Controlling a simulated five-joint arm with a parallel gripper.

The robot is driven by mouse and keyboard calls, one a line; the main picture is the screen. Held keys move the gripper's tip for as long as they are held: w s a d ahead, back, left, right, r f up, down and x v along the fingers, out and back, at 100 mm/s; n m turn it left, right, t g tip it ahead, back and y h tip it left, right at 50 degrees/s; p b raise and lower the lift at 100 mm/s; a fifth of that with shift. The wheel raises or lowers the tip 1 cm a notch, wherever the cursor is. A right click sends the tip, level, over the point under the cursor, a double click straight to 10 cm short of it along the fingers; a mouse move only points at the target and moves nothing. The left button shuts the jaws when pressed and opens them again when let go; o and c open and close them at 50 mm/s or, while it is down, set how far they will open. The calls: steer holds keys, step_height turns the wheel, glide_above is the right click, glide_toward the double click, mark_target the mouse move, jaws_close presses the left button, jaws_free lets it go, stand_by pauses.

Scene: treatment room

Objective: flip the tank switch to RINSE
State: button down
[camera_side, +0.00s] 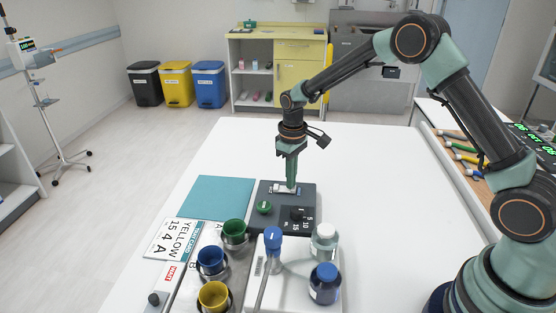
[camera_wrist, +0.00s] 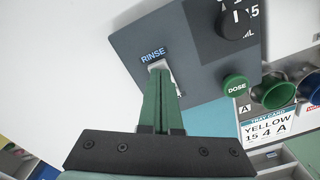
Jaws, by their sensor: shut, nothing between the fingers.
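The dark grey control box (camera_side: 307,226) stands on the white table. In the wrist view the box (camera_wrist: 199,55) shows the word RINSE beside a pale switch (camera_wrist: 158,65). My gripper (camera_side: 291,187) points down at this switch, and its shut green fingertips (camera_wrist: 161,72) are at or just over it. They hide much of the switch, so I cannot tell its position or whether they touch it. A green DOSE button (camera_wrist: 236,86) and a black dial (camera_wrist: 235,22) are on the same box.
The far table is clear.

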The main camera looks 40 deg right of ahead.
steer(key=shift+r, duration=3.45)
steer(key=s+r+m+t, duration=0.1)
steer(key=s+r+t, duration=0.1)
steer(key=s+r, duration=0.75)
steer(key=s+d+r+m+t, duration=0.1)
steer(key=s+r+m+t, duration=0.1)
steer(key=s, duration=0.9)
steer(key=shift+r+t, duration=0.8)
steer(key=shift+r, duration=0.05)
